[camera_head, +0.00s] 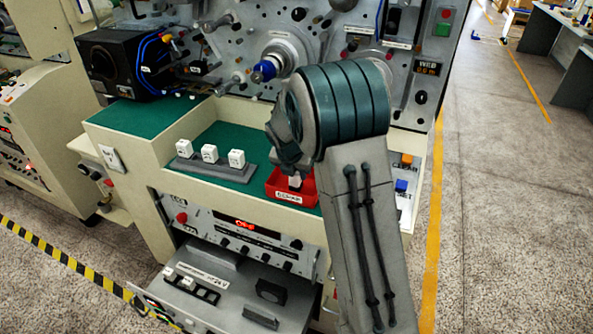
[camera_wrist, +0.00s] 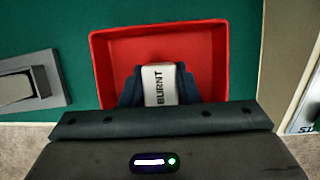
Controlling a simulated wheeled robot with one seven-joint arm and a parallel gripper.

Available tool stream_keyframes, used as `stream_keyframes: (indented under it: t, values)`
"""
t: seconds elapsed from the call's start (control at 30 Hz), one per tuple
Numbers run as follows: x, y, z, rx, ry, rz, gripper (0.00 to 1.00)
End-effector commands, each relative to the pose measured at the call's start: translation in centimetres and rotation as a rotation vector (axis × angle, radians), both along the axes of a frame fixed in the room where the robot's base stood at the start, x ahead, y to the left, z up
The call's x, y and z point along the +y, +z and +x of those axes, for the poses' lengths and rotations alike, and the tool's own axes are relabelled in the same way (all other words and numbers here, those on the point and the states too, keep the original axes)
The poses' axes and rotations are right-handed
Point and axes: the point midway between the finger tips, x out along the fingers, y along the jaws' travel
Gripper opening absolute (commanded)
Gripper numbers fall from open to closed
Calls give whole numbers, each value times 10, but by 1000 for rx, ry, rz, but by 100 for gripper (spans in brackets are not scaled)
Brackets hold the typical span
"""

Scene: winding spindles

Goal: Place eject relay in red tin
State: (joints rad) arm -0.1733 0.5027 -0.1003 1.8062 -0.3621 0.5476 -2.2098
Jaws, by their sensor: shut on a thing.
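My gripper (camera_wrist: 159,88) is shut on a white relay (camera_wrist: 160,84) marked BURNT, with a dark finger on each side. The red tin (camera_wrist: 110,70) lies behind and around the relay in the wrist view. In the head view the red tin (camera_head: 309,192) stands at the right front of the green bench top, with the relay (camera_head: 295,183) at its opening under my wrist. I cannot tell whether the relay touches the tin's floor. My arm hides part of the tin's far side.
A grey rack (camera_head: 217,168) with three white relays stands left of the tin on the green top (camera_head: 225,133). Below, an open drawer (camera_head: 222,290) holds several small parts. The machine panel with a blue-tipped spindle (camera_head: 264,71) rises behind.

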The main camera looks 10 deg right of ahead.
Motion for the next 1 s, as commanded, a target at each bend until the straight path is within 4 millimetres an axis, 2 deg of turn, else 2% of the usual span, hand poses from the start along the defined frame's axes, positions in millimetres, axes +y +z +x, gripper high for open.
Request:
stream_keyframes:
  t: [0.27, 0.3, 0.33, 0.37, 0.73, 0.87, 1.0]
  values:
    - [0, -3, 0, -1, -1, 0, 6]
    - [0, -2, 0, -1, -1, 0, 40]
    - [0, -2, 0, -1, -1, 0, 48]
    - [0, -2, 0, -1, -1, 0, 50]
    - [0, 4, 0, -3, 0, 1, 50]
    - [4, 20, -6, -5, -1, 1, 50]
    - [9, 46, -15, -7, -1, 1, 50]
